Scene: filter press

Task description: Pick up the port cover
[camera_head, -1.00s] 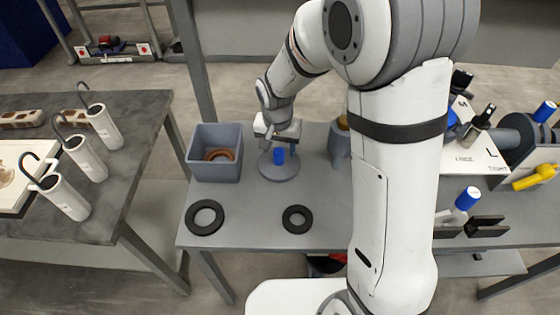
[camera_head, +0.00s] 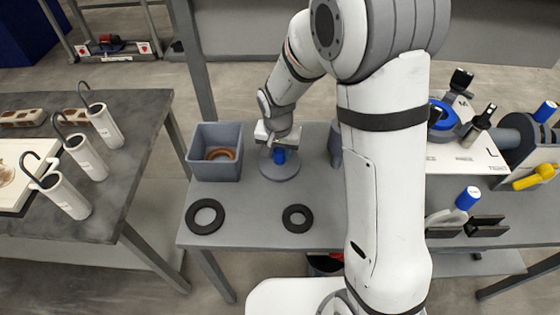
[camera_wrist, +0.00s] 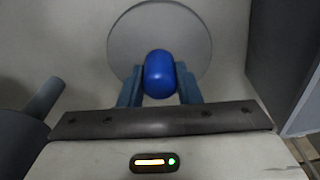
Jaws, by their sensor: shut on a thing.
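The port cover (camera_head: 278,171) is a round grey disc with a blue knob (camera_head: 280,157) standing up at its middle. It is on the grey bench beside a grey bin. In the wrist view the disc (camera_wrist: 195,38) is below the fingers and the blue knob (camera_wrist: 159,75) is between them. My gripper (camera_head: 279,149) is above the disc, shut on the blue knob. In the wrist view my gripper's two blue-grey fingers (camera_wrist: 159,88) are on both sides of the knob. I cannot tell whether the disc is lifted off the bench.
The grey bin (camera_head: 214,172) with brown rings inside stands just left of the cover. Two black rings (camera_head: 205,216) (camera_head: 298,218) lie at the bench's front. A grey tapered vessel (camera_head: 335,146) is close on the right. White hooked cylinders (camera_head: 86,157) stand on the left table.

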